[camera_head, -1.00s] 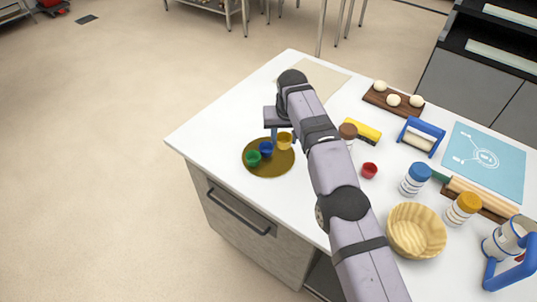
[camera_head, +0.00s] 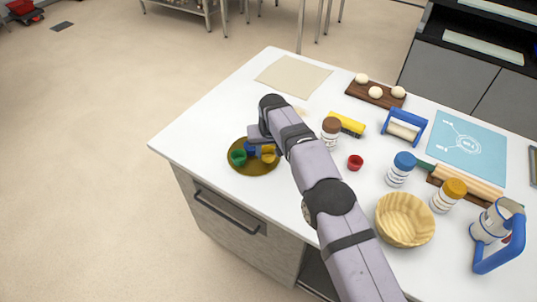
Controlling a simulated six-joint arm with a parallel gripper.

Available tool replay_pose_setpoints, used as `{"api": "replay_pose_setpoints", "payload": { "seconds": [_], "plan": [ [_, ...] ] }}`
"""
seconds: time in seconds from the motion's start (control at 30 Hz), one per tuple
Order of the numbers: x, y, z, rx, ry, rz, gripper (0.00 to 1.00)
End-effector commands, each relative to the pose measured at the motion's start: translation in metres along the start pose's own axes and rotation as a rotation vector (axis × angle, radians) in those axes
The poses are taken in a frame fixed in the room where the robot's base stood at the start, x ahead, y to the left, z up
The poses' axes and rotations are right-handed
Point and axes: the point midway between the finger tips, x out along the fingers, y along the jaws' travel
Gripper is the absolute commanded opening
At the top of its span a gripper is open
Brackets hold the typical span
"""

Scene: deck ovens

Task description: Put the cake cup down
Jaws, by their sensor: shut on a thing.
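My gripper (camera_head: 266,148) is shut on the yellow cake cup (camera_head: 268,153) at the right part of a round brown-gold plate (camera_head: 255,171). The cup is upright and low over the plate; I cannot tell whether its base touches. A green cup (camera_head: 238,157) stands on the plate's left side. A blue cup (camera_head: 251,150) is between green and yellow, partly hidden by my gripper. A red cup (camera_head: 355,162) stands on the white counter (camera_head: 205,135), right of my arm.
A dough board (camera_head: 388,101) lies farther back. The counter left of the plate is clear.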

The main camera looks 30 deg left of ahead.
Motion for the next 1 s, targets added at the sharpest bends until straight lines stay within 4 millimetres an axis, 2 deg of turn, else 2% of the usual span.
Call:
{"api": "replay_pose_setpoints", "payload": {
  "seconds": [0.2, 0.63, 0.67, 0.7, 0.73, 1.0],
  "plan": [
    [0.018, 0.0, 0.005, 0.0, 0.0, 0.0, 0.18],
    [0.025, 0.0, 0.007, 0.0, 0.0, 0.0, 0.18],
    [0.024, 0.0, 0.006, 0.0, 0.001, 0.0, 0.44],
    [0.023, 0.0, 0.006, 0.0, 0.0, 0.0, 0.53],
    [0.023, 0.0, 0.006, 0.0, 0.0, 0.0, 0.58],
    [0.023, 0.0, 0.006, 0.0, 0.0, 0.0, 0.58]
  ]
}}
